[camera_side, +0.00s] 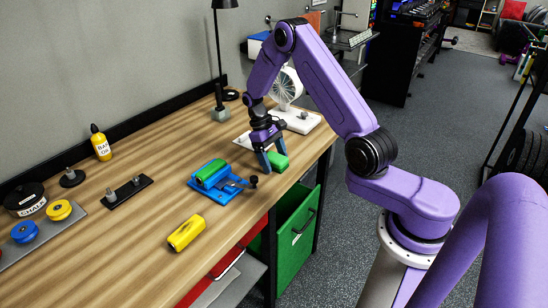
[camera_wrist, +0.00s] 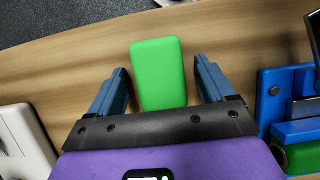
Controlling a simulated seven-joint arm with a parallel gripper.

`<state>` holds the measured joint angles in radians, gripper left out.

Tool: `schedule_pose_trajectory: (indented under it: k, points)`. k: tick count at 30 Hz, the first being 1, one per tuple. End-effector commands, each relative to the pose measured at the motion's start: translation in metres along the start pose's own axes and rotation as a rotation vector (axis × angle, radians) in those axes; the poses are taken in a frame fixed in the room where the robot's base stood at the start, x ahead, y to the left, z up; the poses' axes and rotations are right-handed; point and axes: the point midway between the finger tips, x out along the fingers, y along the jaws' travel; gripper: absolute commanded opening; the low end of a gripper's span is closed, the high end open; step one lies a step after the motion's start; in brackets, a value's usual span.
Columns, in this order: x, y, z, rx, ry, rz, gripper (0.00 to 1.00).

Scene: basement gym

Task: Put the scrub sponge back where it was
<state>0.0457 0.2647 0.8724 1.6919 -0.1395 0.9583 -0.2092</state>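A plain green block with rounded corners, which looks like the scrub sponge (camera_side: 279,162), lies on the wooden bench near its front edge. In the wrist view the sponge (camera_wrist: 158,70) lies between my gripper's two blue fingers, with a gap on each side. My gripper (camera_side: 270,157) points down at it and is open; it also shows in the wrist view (camera_wrist: 161,66). I cannot tell how far the fingertips are above the bench. A blue vise-like fixture (camera_side: 226,192) with another green piece (camera_side: 211,174) stands left of the sponge; the fixture (camera_wrist: 270,95) is at the right in the wrist view.
A yellow block (camera_side: 186,232) lies near the front edge. A white fan (camera_side: 290,100) stands behind my gripper. A yellow bottle (camera_side: 100,143), a chalk tin (camera_side: 25,200) and a black peg plate (camera_side: 127,192) are farther left. Bench around the yellow block is clear.

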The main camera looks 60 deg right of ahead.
Motion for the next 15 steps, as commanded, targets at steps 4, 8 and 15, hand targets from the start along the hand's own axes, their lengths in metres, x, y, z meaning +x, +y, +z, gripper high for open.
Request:
schedule_pose_trajectory:
  k: [4, 8, 15]
  points:
    - [0.000, 0.000, 0.000, 0.001, 0.000, 0.000, 0.82]
    - [-0.002, 0.000, 0.001, 0.001, 0.001, 0.000, 0.82]
    - [-0.034, 0.001, 0.001, 0.001, 0.005, 0.002, 0.82]
